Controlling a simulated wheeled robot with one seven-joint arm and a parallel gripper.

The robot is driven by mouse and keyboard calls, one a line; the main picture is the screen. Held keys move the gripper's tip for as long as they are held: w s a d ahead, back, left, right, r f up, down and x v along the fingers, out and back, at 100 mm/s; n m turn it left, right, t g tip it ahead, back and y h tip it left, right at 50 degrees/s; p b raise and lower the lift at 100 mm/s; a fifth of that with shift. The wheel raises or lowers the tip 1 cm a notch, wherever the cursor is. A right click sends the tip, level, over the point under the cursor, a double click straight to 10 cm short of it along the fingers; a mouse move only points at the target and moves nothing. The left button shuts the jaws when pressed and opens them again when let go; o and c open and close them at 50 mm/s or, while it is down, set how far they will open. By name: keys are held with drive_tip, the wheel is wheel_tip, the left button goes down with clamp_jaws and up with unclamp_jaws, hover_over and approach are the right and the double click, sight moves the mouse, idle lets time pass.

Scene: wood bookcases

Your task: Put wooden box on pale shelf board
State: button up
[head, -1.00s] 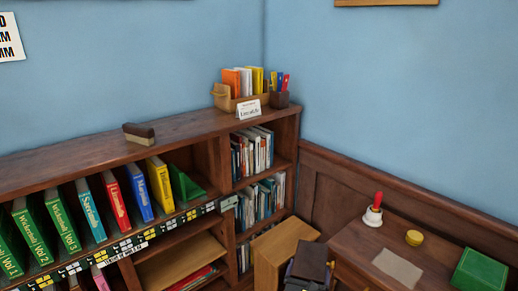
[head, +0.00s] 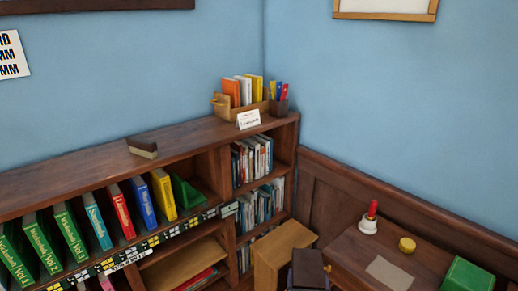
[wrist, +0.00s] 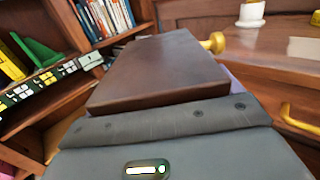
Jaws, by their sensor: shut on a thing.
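A dark brown wooden box (wrist: 160,68) with a flat top fills the middle of the wrist view. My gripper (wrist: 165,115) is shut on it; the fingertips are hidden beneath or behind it. In the head view the box (head: 308,266) shows at the bottom edge, held in front of a light wood block. The pale shelf board (head: 182,262) is a lighter plank low in the bookcase, left of the box and apart from it. Red books lie under the board.
A light wood block (head: 283,250) stands close behind my gripper. A desk (head: 345,250) with a bell (head: 369,222), yellow tin (head: 407,245) and green box (head: 467,275) is at right. Upright books (head: 120,210) fill the shelf above the pale board.

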sight(308, 277)
drive_tip(key=shift+s+a+r+n+y+p, duration=0.1)
drive_tip(key=shift+s+r+n+y+p, duration=0.15)
drive_tip(key=shift+r+p, duration=0.4)
drive_tip(key=shift+s+a+r+n+y+p, duration=0.1)
drive_tip(key=shift+s+r+n+y+p, duration=0.1)
drive_tip(key=shift+r+y+p, duration=0.35)
drive_tip(key=shift+s+r+n+y+p, duration=0.2)
drive_tip(key=shift+r+p, duration=0.25)
drive_tip(key=shift+p, duration=0.4)
drive_tip(key=shift+f, duration=0.1)
